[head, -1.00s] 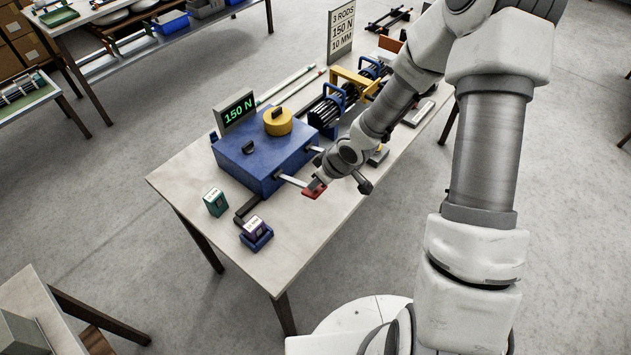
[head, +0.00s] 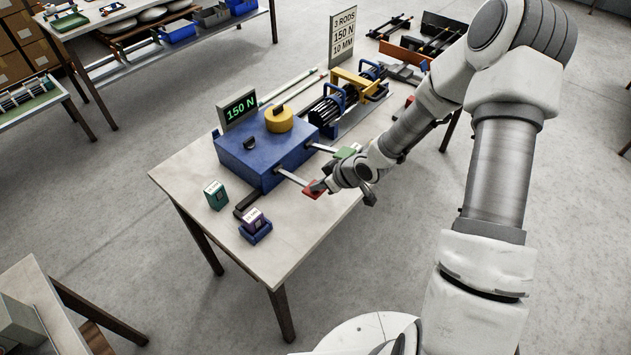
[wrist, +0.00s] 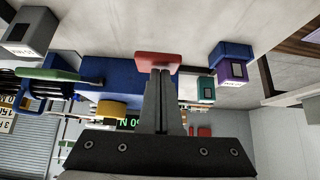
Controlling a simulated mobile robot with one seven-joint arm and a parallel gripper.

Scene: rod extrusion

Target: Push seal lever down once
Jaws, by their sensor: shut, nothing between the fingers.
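The blue box machine (head: 262,157) stands on the pale table with a "150 N" display (head: 239,108). Two flat metal levers come out of its right side. One ends in a red paddle (head: 312,189), also in the wrist view (wrist: 158,60); the other ends in a green paddle (head: 347,152). I cannot read which is the seal lever. My gripper (head: 325,184) is at the red paddle, its shut fingers (wrist: 163,75) in front of it in the wrist view. They seem to touch or nearly touch the paddle; nothing is held.
A teal block (head: 215,195) and a purple block in a blue holder (head: 255,228) stand near the left front edge. A yellow round weight (head: 279,119) sits on the machine. A sign (head: 343,35) and rod fixtures stand behind.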

